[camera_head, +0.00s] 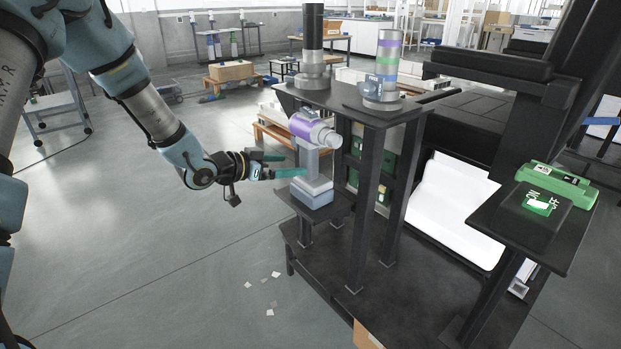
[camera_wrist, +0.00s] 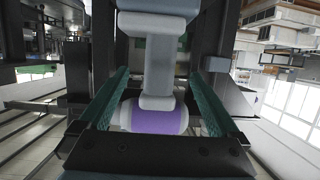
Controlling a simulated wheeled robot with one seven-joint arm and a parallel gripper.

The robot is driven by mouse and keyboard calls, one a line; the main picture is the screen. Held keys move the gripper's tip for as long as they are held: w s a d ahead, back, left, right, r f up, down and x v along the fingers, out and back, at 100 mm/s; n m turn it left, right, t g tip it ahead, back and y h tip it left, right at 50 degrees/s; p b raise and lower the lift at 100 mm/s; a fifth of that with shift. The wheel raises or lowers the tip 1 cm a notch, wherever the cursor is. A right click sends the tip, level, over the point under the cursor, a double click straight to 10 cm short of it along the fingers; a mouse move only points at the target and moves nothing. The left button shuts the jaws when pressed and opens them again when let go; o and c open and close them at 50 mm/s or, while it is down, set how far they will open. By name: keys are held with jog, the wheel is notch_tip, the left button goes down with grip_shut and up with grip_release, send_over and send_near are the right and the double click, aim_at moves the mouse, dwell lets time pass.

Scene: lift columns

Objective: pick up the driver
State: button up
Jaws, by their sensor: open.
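The driver (camera_head: 312,165) stands upright on a small dark shelf (camera_head: 338,207). It has a purple and grey head at the top, a grey handle and a broad blue-grey base. In the wrist view the driver (camera_wrist: 158,70) shows inverted, base at the top and purple head at the bottom. My gripper (camera_head: 291,165) is open at the left of the handle, at handle height below the head. In the wrist view its green fingers (camera_wrist: 158,78) lie either side of the handle, with a gap on both sides. How deep the handle sits between them is hard to tell.
Above and behind the driver is a dark upper shelf (camera_head: 345,100) with a black cylinder (camera_head: 312,42) and a banded signal column (camera_head: 385,65). Dark posts (camera_head: 366,210) stand right of the driver. A green device (camera_head: 556,186) lies far right. The floor at left is open.

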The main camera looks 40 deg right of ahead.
aim_at(305, 164)
jog(key=x, duration=0.5)
jog(key=shift+s+d, duration=0.15)
jog(key=shift+s, duration=0.25)
jog(key=shift+w+p+x, duration=0.2)
jog(key=shift+p+x, duration=0.1)
jog(key=shift+x, duration=1.2)
jog(key=shift+w+p+x, duration=0.2)
jog(key=shift+p+x, duration=0.1)
jog(key=shift+x, duration=1.2)
jog(key=shift+f, duration=0.2)
grip_shut()
jog(key=shift+r, duration=0.15)
